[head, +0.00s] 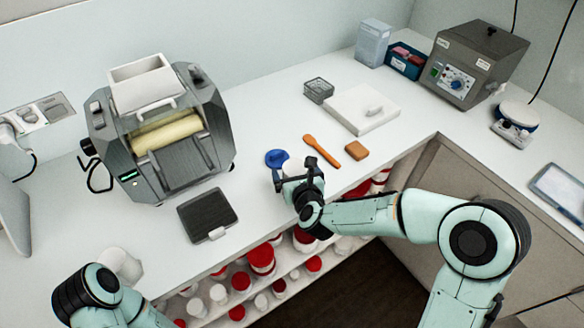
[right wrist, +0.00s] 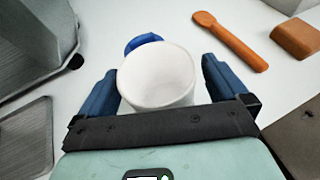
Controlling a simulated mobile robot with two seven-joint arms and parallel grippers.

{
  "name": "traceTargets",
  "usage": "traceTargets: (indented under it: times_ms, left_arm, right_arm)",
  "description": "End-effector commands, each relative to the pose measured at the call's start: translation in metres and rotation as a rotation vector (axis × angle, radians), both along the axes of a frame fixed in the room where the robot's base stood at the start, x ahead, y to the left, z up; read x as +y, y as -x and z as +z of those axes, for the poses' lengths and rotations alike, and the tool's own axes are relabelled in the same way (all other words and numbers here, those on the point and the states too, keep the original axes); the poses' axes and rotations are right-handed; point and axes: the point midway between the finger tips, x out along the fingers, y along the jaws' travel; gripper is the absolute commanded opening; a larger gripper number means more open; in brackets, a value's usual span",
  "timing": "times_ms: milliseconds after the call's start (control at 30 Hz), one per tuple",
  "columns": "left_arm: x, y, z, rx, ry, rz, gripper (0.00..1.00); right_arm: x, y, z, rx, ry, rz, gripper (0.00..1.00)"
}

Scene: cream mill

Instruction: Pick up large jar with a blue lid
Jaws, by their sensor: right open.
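A large white jar (right wrist: 158,78) sits between the fingers of my right gripper (right wrist: 162,84) in the right wrist view, with its round white end toward the camera. A gap shows on each side, and the gripper is open. A blue lid (right wrist: 143,42) shows partly behind the jar; I cannot tell whether it is joined to it. In the head view the blue lid (head: 277,157) is on the counter just beyond my right gripper (head: 298,174), which mostly hides the jar.
An orange spoon (head: 321,150) and a brown block (head: 356,151) lie right of the lid. The mill (head: 160,135) and a dark flat pad (head: 207,214) stand to the left. Red-lidded jars (head: 262,259) fill shelves below the counter (head: 255,115). A white board (head: 350,105) lies farther back.

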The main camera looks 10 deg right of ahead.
Motion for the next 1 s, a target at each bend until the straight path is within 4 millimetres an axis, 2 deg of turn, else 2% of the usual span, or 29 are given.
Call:
traceTargets:
  times_ms: [267, 433, 767, 1000]
  left_arm:
    - [0.0, 0.001, 0.0, 0.002, 0.0, 0.0, 0.43]
    - [0.0, 0.001, 0.0, 0.002, 0.0, 0.0, 0.43]
    - [0.0, 0.001, 0.0, 0.002, 0.0, 0.0, 0.43]
    - [0.0, -0.001, 0.003, 0.0, 0.0, 0.0, 0.43]
  right_arm:
    - [0.0, 0.001, -0.001, 0.0, -0.001, -0.001, 1.0]
    - [0.0, 0.001, -0.001, 0.0, -0.001, -0.001, 0.48]
    - [0.0, 0.001, 0.001, -0.001, -0.001, -0.001, 0.47]
    - [0.0, 0.0, 0.023, -0.004, 0.0, -0.002, 0.47]
